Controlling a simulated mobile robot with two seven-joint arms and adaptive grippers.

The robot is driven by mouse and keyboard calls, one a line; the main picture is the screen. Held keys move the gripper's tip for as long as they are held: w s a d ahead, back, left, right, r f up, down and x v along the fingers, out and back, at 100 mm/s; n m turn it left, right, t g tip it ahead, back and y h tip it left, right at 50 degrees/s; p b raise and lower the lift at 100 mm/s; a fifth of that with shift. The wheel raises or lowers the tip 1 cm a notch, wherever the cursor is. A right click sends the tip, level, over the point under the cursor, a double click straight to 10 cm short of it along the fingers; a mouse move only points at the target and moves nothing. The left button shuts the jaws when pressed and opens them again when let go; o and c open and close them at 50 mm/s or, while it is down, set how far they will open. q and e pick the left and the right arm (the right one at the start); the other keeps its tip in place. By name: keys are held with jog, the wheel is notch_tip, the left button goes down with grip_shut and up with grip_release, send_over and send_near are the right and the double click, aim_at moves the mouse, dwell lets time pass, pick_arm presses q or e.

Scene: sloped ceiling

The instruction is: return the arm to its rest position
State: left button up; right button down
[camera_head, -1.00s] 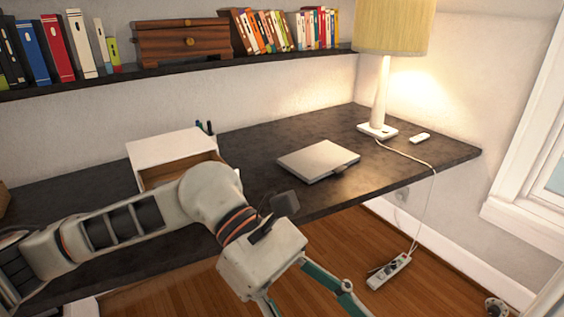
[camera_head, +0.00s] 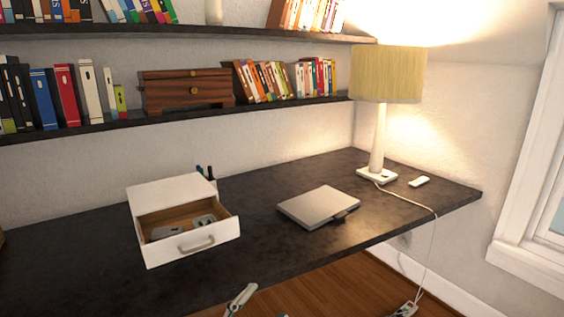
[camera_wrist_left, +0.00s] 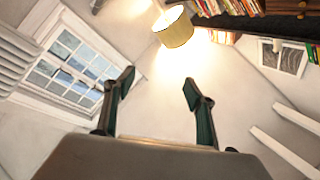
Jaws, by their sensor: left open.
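My left gripper (camera_head: 260,303) shows only by its finger parts at the bottom edge of the head view, in front of and below the desk's front edge. In the left wrist view my left gripper (camera_wrist_left: 158,92) has its two dark green fingers spread wide with nothing between them. It points at the wall, a window and the lamp. The rest of my left arm is out of the head view. My right gripper is in neither view.
The dark desk (camera_head: 90,265) bears a white box with its drawer (camera_head: 205,242) pulled out and grey items inside, a closed laptop (camera_head: 318,206), a lamp (camera_head: 388,75) and a small white device (camera_head: 419,181). Shelves with books hang above. A power strip (camera_head: 405,309) lies below.

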pick_arm(q)
jog(key=s+a+f+n+g+y, duration=0.1)
jog(key=s+a+f+n+y, duration=0.25)
jog(key=f, duration=0.55)
jog(key=s+a+f+n+g+y, duration=0.1)
jog(key=a+f+n+y, duration=0.2)
jog(key=a+f+n, duration=0.45)
jog(key=s+a+f+n+g+y, duration=0.1)
jog(key=s+a+f+g, duration=0.1)
jog(key=s+f, duration=0.4)
jog(key=s+a+f+g+y, duration=0.2)
jog(key=s+f, duration=0.4)
jog(key=f, duration=0.3)
jog(key=shift+s+a+f+n+g, duration=0.25)
jog(key=shift+a+f+n+g, duration=0.15)
jog(key=shift+a+g, duration=0.15)
jog(key=shift+r+y, duration=0.1)
jog(key=shift+y, duration=0.15)
